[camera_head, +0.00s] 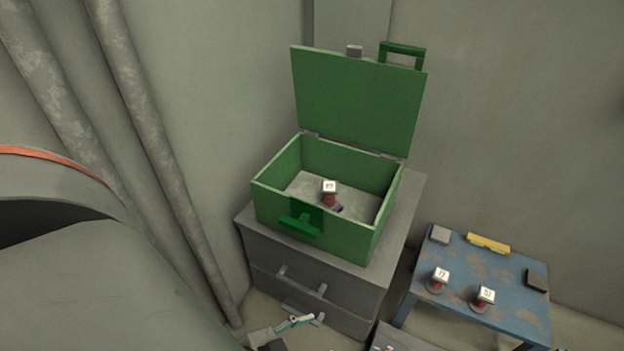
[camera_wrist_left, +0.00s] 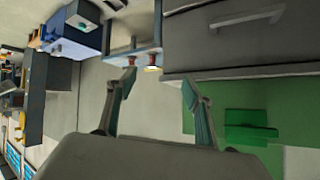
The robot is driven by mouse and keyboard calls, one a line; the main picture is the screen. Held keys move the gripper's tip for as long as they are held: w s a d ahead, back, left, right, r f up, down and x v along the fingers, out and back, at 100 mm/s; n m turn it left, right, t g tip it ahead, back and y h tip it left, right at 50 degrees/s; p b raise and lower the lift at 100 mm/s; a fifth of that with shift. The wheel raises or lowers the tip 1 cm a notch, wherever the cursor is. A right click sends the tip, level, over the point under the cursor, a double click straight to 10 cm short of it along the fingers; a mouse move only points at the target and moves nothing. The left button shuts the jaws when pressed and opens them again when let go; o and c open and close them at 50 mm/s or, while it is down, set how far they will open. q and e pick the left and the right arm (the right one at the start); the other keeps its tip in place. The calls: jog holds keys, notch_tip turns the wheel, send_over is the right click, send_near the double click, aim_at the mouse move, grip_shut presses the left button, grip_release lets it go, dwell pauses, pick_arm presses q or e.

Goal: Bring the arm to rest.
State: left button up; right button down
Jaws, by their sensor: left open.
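My left gripper (camera_head: 297,323) shows only in part at the bottom edge of the head view, in front of the grey drawer cabinet. In the left wrist view its two teal-tipped fingers (camera_wrist_left: 158,88) are spread apart, with nothing held between them. A green case (camera_head: 318,228) stands on the cabinet with its lid (camera_head: 357,100) up. Inside it a red piece with a white numbered top (camera_head: 329,188) stands upright, with a small dark purple thing by its base. My right gripper is not seen.
The grey drawer cabinet (camera_head: 313,283) has bar handles and also fills the top right of the wrist view (camera_wrist_left: 235,40). A worn blue table (camera_head: 483,265) at right holds two numbered red pieces (camera_head: 439,280) (camera_head: 483,298), a yellow item (camera_head: 488,244) and two small blocks.

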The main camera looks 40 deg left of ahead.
pick_arm(q)
jog(key=shift+n, duration=0.4)
jog(key=r+p, duration=0.2)
jog(key=p, duration=0.3)
jog(key=s+r+p, duration=0.1)
jog(key=r+p, duration=0.2)
jog(key=p, duration=0.3)
jog(key=shift+d+r, duration=0.1)
jog(key=shift+r, duration=0.1)
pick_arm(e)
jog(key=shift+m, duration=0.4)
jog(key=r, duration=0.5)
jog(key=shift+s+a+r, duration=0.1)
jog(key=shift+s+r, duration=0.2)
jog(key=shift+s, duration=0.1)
